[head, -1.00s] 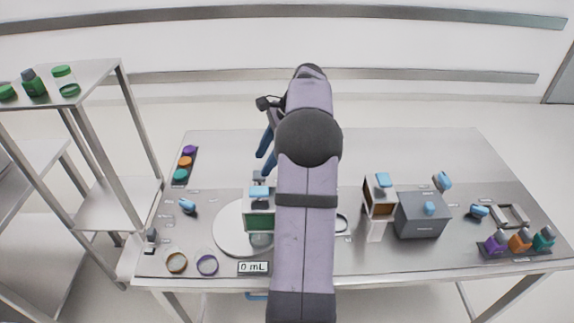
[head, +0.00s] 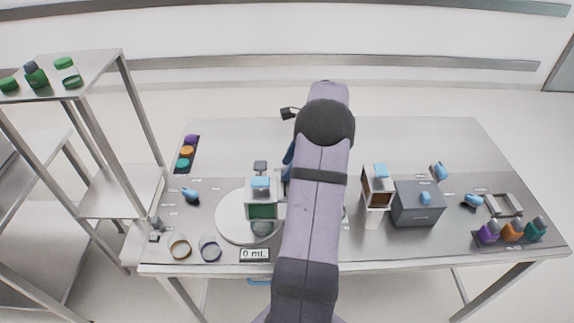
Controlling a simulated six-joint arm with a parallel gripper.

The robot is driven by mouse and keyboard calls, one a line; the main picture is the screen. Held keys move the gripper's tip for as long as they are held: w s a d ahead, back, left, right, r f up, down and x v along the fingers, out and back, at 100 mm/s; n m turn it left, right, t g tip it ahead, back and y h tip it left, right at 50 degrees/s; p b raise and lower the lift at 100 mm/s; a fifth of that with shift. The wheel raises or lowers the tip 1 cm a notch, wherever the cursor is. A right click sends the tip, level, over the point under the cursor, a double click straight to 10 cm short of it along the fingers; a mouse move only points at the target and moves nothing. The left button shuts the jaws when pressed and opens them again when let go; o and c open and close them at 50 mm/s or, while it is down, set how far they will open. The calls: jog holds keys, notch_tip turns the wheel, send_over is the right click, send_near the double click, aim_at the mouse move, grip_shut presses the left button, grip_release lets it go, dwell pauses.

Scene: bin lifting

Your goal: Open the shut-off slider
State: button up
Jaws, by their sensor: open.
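A hopper with a green front window (head: 262,211) stands over the round white plate (head: 228,224), with a blue slider-like part (head: 261,184) on its top. A second hopper with a brown window (head: 377,196) stands to the right and has a blue part (head: 380,171) on top. I cannot tell which blue part is the shut-off slider. My gripper (head: 288,158) is open and mostly hidden behind my own arm. One blue finger shows just right of and beyond the green-window hopper, seemingly apart from it.
A grey box with a blue knob (head: 418,204) stands right of the brown-window hopper. Coloured bottles (head: 512,230) stand at the front right. Two rings (head: 180,247) lie front left by a 0 mL display (head: 255,255). A shelf rack (head: 122,190) stands left.

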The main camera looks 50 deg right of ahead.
aim_at(281, 192)
jog(key=shift+x, duration=0.85)
grip_shut()
jog(key=shift+s+a, duration=1.85)
jog(key=shift+s, duration=0.05)
grip_release()
jog(key=shift+a, duration=0.1)
jog(key=shift+s+r, duration=0.1)
